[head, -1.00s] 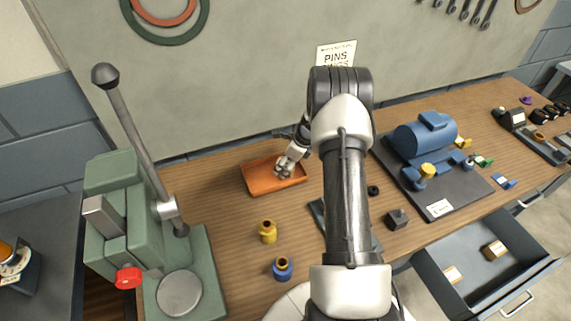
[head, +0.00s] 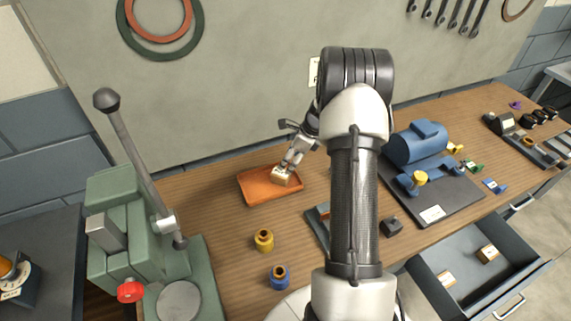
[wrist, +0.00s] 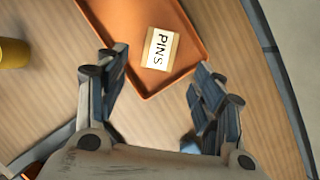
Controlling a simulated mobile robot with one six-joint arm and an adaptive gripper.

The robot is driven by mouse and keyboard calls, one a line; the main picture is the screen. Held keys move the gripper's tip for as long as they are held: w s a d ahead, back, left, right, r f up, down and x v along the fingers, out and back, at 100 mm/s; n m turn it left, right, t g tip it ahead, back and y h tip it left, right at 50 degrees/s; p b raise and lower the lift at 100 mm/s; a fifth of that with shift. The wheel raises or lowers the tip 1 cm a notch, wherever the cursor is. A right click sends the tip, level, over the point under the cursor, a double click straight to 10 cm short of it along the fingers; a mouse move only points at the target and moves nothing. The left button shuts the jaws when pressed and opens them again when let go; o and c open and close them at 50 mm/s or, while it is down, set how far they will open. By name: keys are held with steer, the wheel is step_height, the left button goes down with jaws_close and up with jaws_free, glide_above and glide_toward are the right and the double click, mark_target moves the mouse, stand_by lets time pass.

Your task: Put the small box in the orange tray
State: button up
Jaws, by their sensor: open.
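The small box (wrist: 160,48) is tan with a white label reading PINS. It lies in the orange tray (wrist: 112,28), near one corner in the wrist view. In the head view the small box (head: 283,176) sits at the right part of the orange tray (head: 255,192). My gripper (head: 290,166) is just above the box, its jaws open. In the wrist view its fingers (wrist: 159,66) stand apart on either side of the box's near end, with a visible gap to it.
A yellow bushing (head: 264,240) and a blue one (head: 279,277) stand in front of the tray. A green press (head: 130,235) stands at left, a blue pump (head: 418,143) on a dark plate at right. The open drawer (head: 465,285) holds two small boxes.

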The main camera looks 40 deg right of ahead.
steer(key=s+a+r+n, duration=0.3)
steer(key=a+r+n, duration=0.4)
steer(key=a+r, duration=0.3)
steer(key=s+a+r+n, duration=0.3)
steer(key=a+r+n, duration=0.4)
steer(key=r, duration=0.5)
steer(key=s+a+r+n, duration=0.1)
steer(key=s+a+n, duration=0.3)
steer(key=s, duration=0.3)
steer(key=s+a+r+n+h, duration=0.1)
steer(key=s+a+r+n, duration=0.1)
steer(key=s+a+n, duration=0.2)
steer(key=s+a+r+n+h, duration=0.1)
steer(key=s+a+n, duration=0.4)
steer(key=s, duration=0.6)
steer(key=r+n, duration=0.1)
steer(key=n, duration=0.1)
steer(key=shift+s+r+n+t, duration=0.15)
steer(key=shift+s+n+t, duration=0.05)
steer(key=shift+n+t, duration=0.2)
steer(key=shift+a, duration=0.1)
